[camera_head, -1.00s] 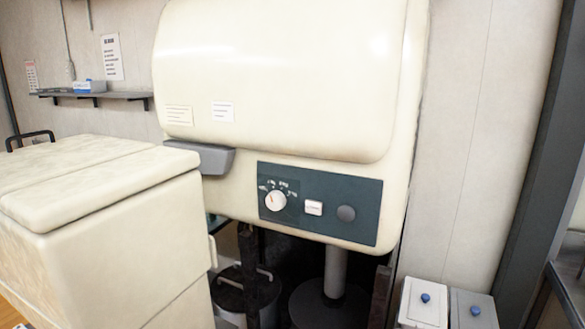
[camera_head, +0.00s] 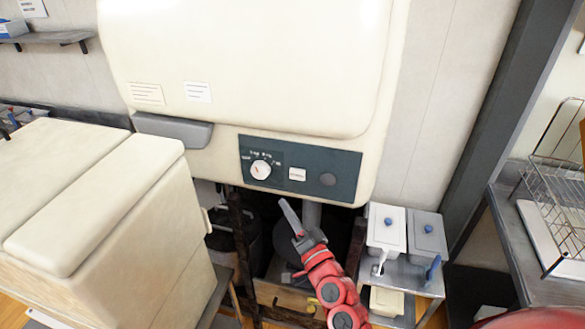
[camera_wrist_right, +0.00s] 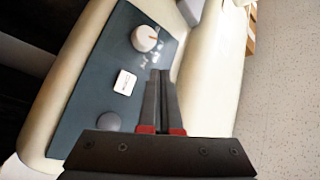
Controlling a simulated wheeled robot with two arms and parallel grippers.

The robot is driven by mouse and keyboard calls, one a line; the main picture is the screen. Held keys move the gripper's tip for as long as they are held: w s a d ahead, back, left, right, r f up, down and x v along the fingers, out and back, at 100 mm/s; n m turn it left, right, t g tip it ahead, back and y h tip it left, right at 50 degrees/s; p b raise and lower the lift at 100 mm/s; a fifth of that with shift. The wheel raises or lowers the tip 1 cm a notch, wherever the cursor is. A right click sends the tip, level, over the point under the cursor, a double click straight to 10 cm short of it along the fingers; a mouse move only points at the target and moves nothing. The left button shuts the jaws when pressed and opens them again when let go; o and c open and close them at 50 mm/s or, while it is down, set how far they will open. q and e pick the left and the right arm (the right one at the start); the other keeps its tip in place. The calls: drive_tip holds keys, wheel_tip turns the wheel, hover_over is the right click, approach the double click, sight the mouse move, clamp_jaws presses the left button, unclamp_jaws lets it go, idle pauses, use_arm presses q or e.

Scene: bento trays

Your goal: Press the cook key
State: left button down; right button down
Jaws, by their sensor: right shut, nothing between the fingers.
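The cream cooker (camera_head: 255,60) carries a dark control panel (camera_head: 343,167) low on its front. On the panel are a white dial (camera_head: 261,170), a small white square key (camera_head: 297,174) and a dark round button (camera_head: 327,179). The key's lettering is too small to read. My right gripper (camera_head: 284,203) is shut and empty, just below the panel in the head view. In the right wrist view its closed fingers (camera_wrist_right: 160,73) point up beside the panel, with the square key (camera_wrist_right: 125,83) and dial (camera_wrist_right: 144,38) to their left. My left gripper is not in view.
A cream chest (camera_head: 85,215) stands at the left front. Two lidded containers (camera_head: 386,232) with blue knobs sit on a small stand at right. A wire rack (camera_head: 560,190) stands on the far-right counter. A grey handle (camera_head: 172,130) juts out left of the panel.

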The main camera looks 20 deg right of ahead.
drive_tip(key=shift+d, duration=0.1)
drive_tip(key=b, duration=0.2)
approach(290, 172)
drive_tip(key=w+a, duration=0.3)
drive_tip(key=shift+w+d+r+b, duration=0.4)
drive_tip(key=shift+w+d+r, duration=0.3)
drive_tip(key=shift+d, duration=0.1)
drive_tip(key=shift+f, duration=0.1)
idle(1.3)
drive_tip(key=shift+w+d+b, duration=0.25)
drive_tip(key=shift+w+b, duration=0.1)
drive_tip(key=shift+b, duration=0.05)
